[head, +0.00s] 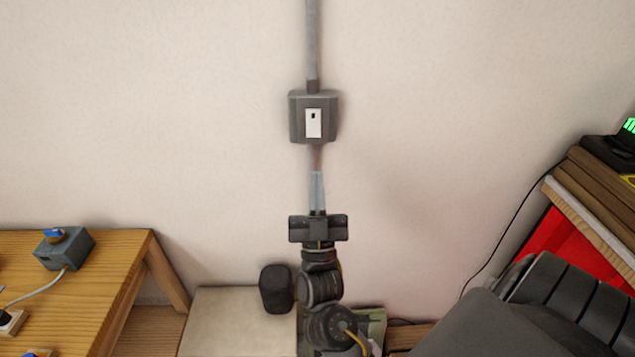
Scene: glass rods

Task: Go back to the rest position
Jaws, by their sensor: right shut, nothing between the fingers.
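My right gripper (317,180) is in the middle of the head view, with its fingers pointing up toward the wall. The fingers are together, with nothing between them. The wrist and forearm below it run down to the bottom edge. A grey wall box (296,120) with a white switch plate (314,123) is just above the fingertips. The picture does not show clearly how far the fingertips are from the wall. My left gripper is not in view.
A wooden table (105,275) at the left holds a grey box with a blue knob (64,248). A dark rounded object (276,289) stands left of my right wrist. A wooden shelf with red panels (566,246) is at the right. The wall around the gripper is clear.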

